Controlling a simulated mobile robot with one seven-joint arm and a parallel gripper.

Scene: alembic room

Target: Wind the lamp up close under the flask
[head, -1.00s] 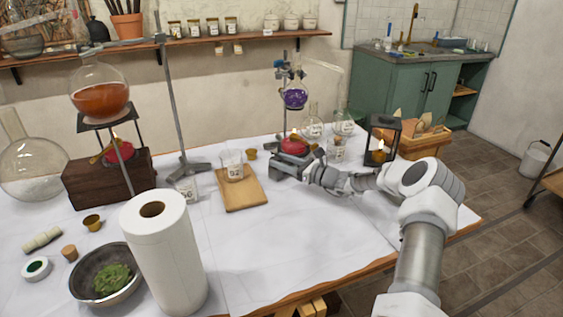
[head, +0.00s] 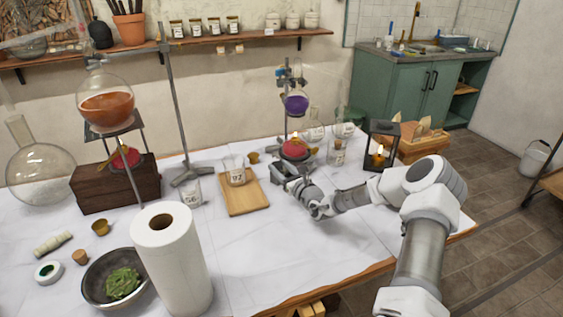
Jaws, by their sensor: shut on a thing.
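A red lamp (head: 295,149) with a small flame stands on a dark screw jack (head: 280,171) at the middle back of the table. A round flask of purple liquid (head: 296,104) hangs above it in a clamp stand, with a clear gap between flame and flask. My gripper (head: 288,183) is low at the front of the jack and shut, apparently on the jack's knob. The fingertips and the knob are too small and covered to see clearly.
A wooden board with a beaker (head: 237,175) lies left of the jack. Glass bottles (head: 337,152) and a black lantern (head: 381,146) with a flame stand to the right. A second flask, orange (head: 107,108), is far left. The front right tabletop is clear.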

